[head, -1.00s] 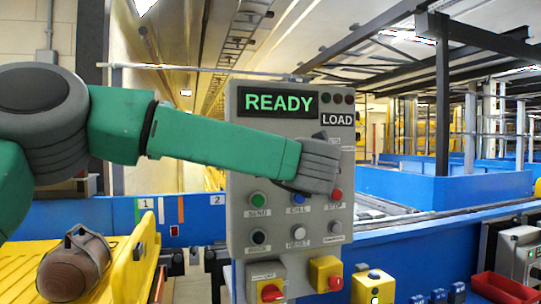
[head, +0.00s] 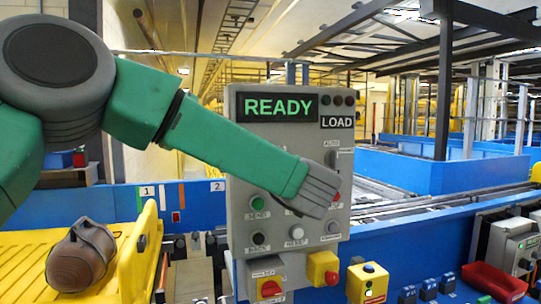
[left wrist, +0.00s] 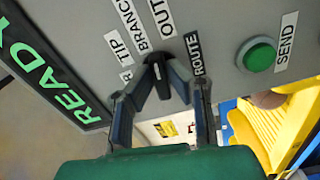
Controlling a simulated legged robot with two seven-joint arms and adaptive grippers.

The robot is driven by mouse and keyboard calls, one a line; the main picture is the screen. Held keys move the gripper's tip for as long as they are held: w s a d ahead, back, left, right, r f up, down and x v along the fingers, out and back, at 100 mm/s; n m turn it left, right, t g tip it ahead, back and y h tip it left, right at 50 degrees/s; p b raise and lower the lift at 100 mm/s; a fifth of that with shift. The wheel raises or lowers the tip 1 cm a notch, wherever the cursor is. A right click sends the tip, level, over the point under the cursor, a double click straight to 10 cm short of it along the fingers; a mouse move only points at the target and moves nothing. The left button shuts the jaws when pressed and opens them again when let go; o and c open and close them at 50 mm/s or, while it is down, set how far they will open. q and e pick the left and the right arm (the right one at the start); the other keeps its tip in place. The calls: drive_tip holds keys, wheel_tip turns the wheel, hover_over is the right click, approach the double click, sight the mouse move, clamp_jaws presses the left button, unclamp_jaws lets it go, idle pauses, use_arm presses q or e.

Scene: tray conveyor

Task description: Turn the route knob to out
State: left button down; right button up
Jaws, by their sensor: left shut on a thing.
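The grey control panel (head: 240,180) stands in front of me with a green READY display (head: 278,106) and a LOAD sign. My left arm crosses it, and its grey wrist is over the panel's lower right. The wrist hides the route knob and the fingers in the head view. In the left wrist view, the black route knob (left wrist: 157,78) sits beside the ROUTE label, with TIP, BRANCH and OUT labels around it. My left gripper (left wrist: 166,75) is shut on the knob. The knob's end faces the BRANCH and OUT side; its exact setting is unclear. My right gripper is not in view.
A green SEND button (head: 257,203) and BACK and RESET buttons are near the wrist. A red rotary switch (head: 270,288) and a red-knobbed yellow box (head: 323,268) are below. A brown parcel (head: 80,258) lies on the yellow tray (head: 125,282) at left.

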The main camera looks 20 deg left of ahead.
use_arm(q)
drive_tip(key=m+p, duration=0.1)
drive_tip(key=m, duration=0.1)
drive_tip(key=f+m+p, duration=0.1)
drive_tip(key=m+p, duration=0.1)
drive_tip(key=shift+d, duration=0.1)
drive_tip(key=shift+s+m, duration=0.1)
drive_tip(key=shift+m, duration=0.2)
idle(0.4)
drive_tip(key=c, duration=1.6)
unclamp_jaws()
drive_tip(key=shift+o, duration=0.2)
drive_tip(key=shift+d+r, duration=0.1)
